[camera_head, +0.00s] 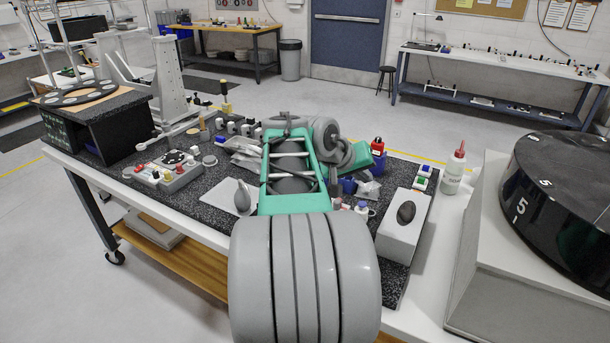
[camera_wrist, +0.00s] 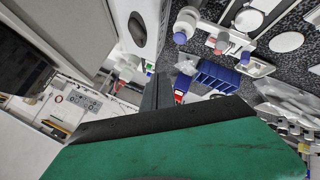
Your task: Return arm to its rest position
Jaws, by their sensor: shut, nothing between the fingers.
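My grey and green arm reaches forward from the bottom middle of the head view over the workbench (camera_head: 215,205). It bends to the right at its far end. My gripper shows in the wrist view (camera_wrist: 158,92) as a dark pair of fingers in front of a green body. The fingers are together with nothing between them. In that view a red item (camera_wrist: 182,84) and a blue bin (camera_wrist: 216,77) lie just right of the fingertips. In the head view the fingers cannot be made out, and the arm hides part of the bench.
A white box with a dark oval (camera_head: 406,212) and a red-tipped bottle (camera_head: 454,168) stand right of the arm. A large black dial (camera_head: 565,185) is at the far right. A button panel (camera_head: 173,170) and a black box (camera_head: 105,125) stand left.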

